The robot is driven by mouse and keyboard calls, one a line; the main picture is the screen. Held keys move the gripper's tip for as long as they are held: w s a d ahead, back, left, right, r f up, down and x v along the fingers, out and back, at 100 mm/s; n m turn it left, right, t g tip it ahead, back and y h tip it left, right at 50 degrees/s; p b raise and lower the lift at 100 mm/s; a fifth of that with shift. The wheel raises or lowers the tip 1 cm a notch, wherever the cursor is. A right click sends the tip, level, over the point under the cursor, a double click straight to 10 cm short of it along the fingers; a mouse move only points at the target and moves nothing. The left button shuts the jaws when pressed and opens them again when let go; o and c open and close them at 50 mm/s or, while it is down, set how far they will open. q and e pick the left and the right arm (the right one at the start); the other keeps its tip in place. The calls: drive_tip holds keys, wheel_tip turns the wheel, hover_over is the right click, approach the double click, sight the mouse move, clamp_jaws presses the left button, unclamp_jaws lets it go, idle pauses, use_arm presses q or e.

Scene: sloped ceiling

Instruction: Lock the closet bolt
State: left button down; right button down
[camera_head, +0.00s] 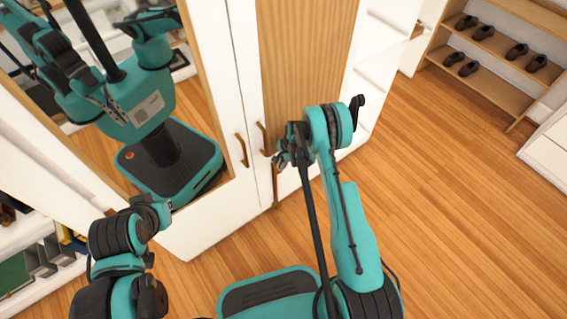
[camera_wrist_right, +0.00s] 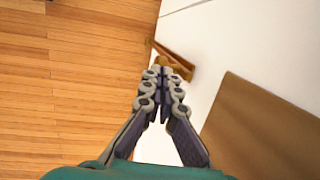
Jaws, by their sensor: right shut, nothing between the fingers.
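The closet has two white doors in the head view: a left door (camera_head: 213,228) with a mirror and a right door with a wood panel (camera_head: 300,55). Brown handles, left (camera_head: 241,150) and right (camera_head: 262,137), flank the seam. A narrow brown piece (camera_head: 275,188) shows lower at the seam, partly hidden; I cannot tell if it is the bolt. My right gripper (camera_head: 279,160) is shut and empty in front of the right door. In the right wrist view its fingertips (camera_wrist_right: 160,70) are at a brown fitting (camera_wrist_right: 180,67) on the white surface; contact is unclear. My left gripper cannot be made out.
Shoe shelves (camera_head: 490,50) stand at the top right, and a white cabinet (camera_head: 547,152) at the right edge. Open shelving with dark items is at the lower left. The wooden floor (camera_head: 450,220) on the right is clear. The mirror shows my own reflection.

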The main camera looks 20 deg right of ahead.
drive_tip(key=shift+f, duration=0.25)
drive_tip(key=shift+s+d+x, duration=0.1)
drive_tip(key=shift+d+x, duration=0.05)
drive_tip(key=shift+x, duration=0.7)
drive_tip(key=shift+s+d+x, duration=0.1)
drive_tip(key=shift+d+x, duration=0.05)
drive_tip(key=shift+x, duration=0.65)
drive_tip(key=shift+d+x, duration=0.2)
drive_tip(key=shift+x, duration=0.65)
drive_tip(key=shift+f, duration=0.15)
drive_tip(key=shift+d+r, duration=0.1)
drive_tip(key=shift+r, duration=0.45)
drive_tip(key=p+v, duration=0.5)
drive_tip(key=v, duration=0.8)
